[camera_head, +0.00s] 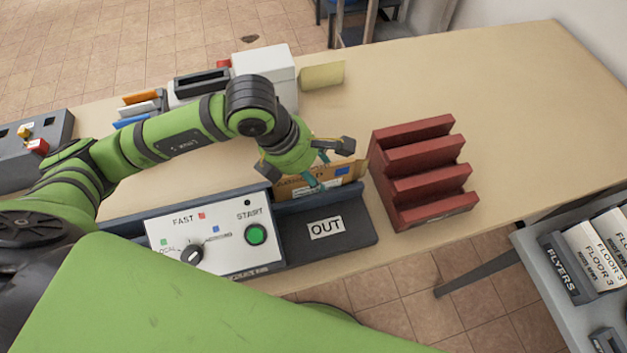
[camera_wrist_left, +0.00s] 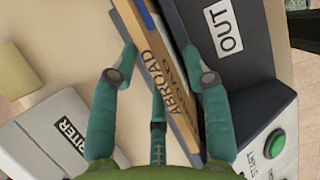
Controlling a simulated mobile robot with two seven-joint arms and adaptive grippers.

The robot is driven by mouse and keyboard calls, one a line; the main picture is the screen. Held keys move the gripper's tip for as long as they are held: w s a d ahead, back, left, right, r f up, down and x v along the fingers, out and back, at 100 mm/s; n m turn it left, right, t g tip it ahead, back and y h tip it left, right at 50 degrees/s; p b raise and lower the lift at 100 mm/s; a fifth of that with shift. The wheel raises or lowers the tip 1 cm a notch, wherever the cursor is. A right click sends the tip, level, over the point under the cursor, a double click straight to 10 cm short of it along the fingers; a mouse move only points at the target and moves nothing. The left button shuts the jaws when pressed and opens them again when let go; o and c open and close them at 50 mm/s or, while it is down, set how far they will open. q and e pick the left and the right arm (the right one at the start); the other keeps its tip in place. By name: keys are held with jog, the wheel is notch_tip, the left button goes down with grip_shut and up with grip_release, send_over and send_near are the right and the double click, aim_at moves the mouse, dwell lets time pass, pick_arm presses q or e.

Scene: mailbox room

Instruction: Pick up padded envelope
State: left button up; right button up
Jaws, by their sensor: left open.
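A brown padded envelope (camera_head: 330,176) with a blue patch stands on edge in the OUT tray of the machine. In the left wrist view its edge (camera_wrist_left: 160,72) bears the word ABROAD. My left gripper (camera_head: 308,163) is over the envelope, with its fingers spread open. In the left wrist view the left gripper (camera_wrist_left: 163,70) has fingers on either side of the envelope, with no clear grip on it. The gripper covers part of the envelope in the head view. My right gripper is not in view.
The machine's panel (camera_head: 205,238) with a knob and green START button lies in front. A red stepped rack (camera_head: 425,168) stands close to the right of the envelope. A white box (camera_head: 266,62) and yellow roll (camera_head: 322,75) are behind. The table's right side is clear.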

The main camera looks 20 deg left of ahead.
pick_arm(q)
grip_shut()
jog(key=shift+r, duration=0.1)
